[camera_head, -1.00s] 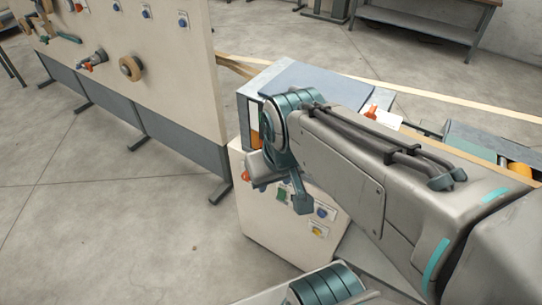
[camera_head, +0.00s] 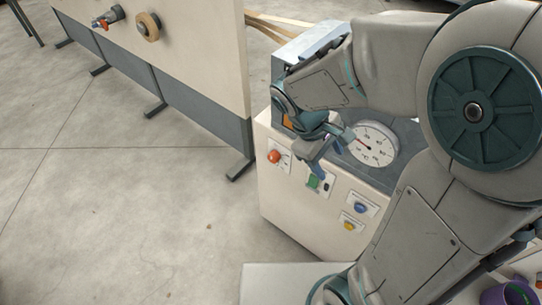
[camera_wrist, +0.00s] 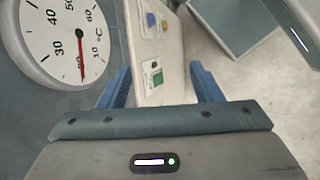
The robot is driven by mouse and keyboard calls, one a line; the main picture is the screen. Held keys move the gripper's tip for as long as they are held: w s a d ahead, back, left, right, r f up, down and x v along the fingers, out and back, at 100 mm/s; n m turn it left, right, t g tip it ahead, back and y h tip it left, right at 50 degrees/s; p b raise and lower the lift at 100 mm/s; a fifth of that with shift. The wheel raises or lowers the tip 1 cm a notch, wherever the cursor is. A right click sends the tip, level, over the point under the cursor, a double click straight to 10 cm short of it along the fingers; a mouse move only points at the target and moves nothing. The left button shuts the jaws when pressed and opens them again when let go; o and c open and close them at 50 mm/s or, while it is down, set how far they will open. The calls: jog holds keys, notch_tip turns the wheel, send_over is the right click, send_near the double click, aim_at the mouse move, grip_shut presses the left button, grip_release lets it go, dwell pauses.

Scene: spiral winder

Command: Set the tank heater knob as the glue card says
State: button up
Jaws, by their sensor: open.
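A white control box (camera_head: 287,203) has several controls on its front: a red-orange knob (camera_head: 274,157), a green switch (camera_head: 313,181), a blue knob (camera_head: 360,208) and a yellow knob (camera_head: 349,226). Their labels are too small to read, so I cannot tell which is the tank heater knob. No glue card can be made out. My gripper (camera_head: 328,155) is open and empty above the box's front edge, right of the red-orange knob and apart from it. In the wrist view, its blue fingers (camera_wrist: 161,86) are spread beside the box front.
A round °C gauge (camera_head: 375,143) sits on the box's grey top; its red needle is near 20 in the wrist view (camera_wrist: 62,38). A board with a round wooden knob (camera_head: 148,27) stands at the left. The floor (camera_head: 140,200) in front is clear.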

jog(key=w+a+f+n+t+h+b, duration=0.1)
jog(key=w+a+f+n+h+b, duration=0.15)
jog(key=f, duration=0.25)
jog(key=w+a+f+n+t+h+b, duration=0.1)
jog(key=a+f+n+h+b, duration=0.15)
jog(key=f+n, duration=0.2)
jog(key=w+a+f+n+t+h+b, duration=0.1)
jog(key=w+a+f+n+t+b, duration=0.15)
jog(key=f, duration=0.35)
jog(key=n+t+b, duration=0.7)
jog(key=n+t, duration=0.3)
jog(key=n, duration=0.2)
send_near(271, 160)
jog(key=b+x, duration=0.1)
jog(key=x, duration=0.8)
jog(key=shift+w+d, duration=0.25)
jog(key=shift+d, duration=0.05)
jog(key=c, duration=1)
